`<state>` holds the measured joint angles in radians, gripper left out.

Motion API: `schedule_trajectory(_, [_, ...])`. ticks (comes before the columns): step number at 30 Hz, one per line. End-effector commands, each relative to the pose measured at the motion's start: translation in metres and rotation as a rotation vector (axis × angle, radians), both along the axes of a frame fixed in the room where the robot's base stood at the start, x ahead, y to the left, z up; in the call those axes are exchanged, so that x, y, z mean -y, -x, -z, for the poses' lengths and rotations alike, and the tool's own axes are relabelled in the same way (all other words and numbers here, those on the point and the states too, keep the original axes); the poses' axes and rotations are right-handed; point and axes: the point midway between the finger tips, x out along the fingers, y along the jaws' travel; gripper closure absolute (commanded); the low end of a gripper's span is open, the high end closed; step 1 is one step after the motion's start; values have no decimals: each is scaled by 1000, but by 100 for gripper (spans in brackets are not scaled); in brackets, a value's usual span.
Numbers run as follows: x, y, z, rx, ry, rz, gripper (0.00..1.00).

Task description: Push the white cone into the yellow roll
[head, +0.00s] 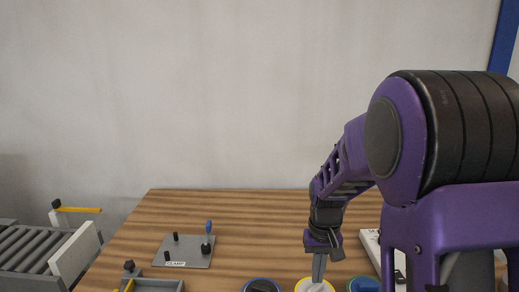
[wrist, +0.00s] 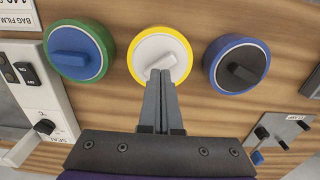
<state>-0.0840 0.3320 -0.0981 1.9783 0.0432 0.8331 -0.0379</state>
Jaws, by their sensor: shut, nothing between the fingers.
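The yellow roll (wrist: 188,43) is a yellow ring on the wooden table, with the white cone (wrist: 150,48) in its centre. In the head view the yellow roll (head: 299,284) shows at the bottom edge, partly cut off. My gripper (wrist: 160,76) is shut and empty. Its fingertips are over the near part of the white cone, at its raised grip, and seem to touch it. In the head view my gripper (head: 318,279) points down onto the cone. How deep the cone sits in the roll I cannot tell.
A green roll with a blue cone (wrist: 108,45) and a blue roll with a black cone (wrist: 215,75) flank the yellow one. A sealing machine (wrist: 55,120) stands beside the green roll. A clamp plate (head: 170,250) lies left on the table (head: 240,215).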

Motion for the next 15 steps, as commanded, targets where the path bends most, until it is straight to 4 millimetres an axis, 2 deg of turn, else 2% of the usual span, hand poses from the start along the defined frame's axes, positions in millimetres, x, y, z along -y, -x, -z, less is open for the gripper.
schedule_trajectory(1, [0, 0, -8, 1, 0, 0, 100])
schedule_trajectory(15, [0, 0, -46, 0, 0, 0, 100])
